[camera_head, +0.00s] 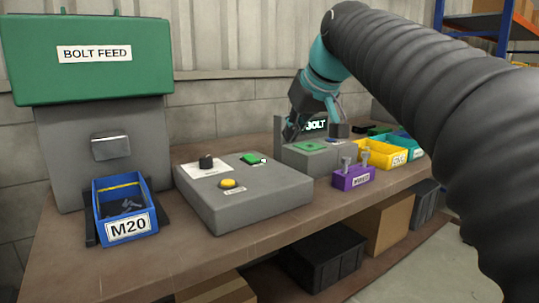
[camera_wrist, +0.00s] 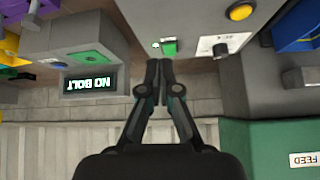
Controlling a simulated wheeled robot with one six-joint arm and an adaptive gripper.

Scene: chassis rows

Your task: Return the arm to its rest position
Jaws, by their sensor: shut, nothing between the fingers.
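My arm, in a black ribbed sleeve (camera_head: 430,100), reaches in from the right over the bench in the head view. My gripper (camera_head: 289,136) hangs beside the display box, partly in front of its screen. In the wrist view, which is upside down, my gripper (camera_wrist: 160,63) is shut with its fingertips together and nothing between them. The fingertips appear just short of a green button (camera_wrist: 169,46) on the grey control box (camera_wrist: 190,12); I cannot tell the gap. The display screen (camera_wrist: 90,85) reads "NO BOLT".
A bolt feeder (camera_head: 100,150) with a blue M20 bin (camera_head: 128,226) stands at the left. The control box (camera_head: 250,208) also has a yellow button and a black knob. A purple holder (camera_head: 353,178) and a yellow bin (camera_head: 385,158) stand right of the display box (camera_head: 312,158).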

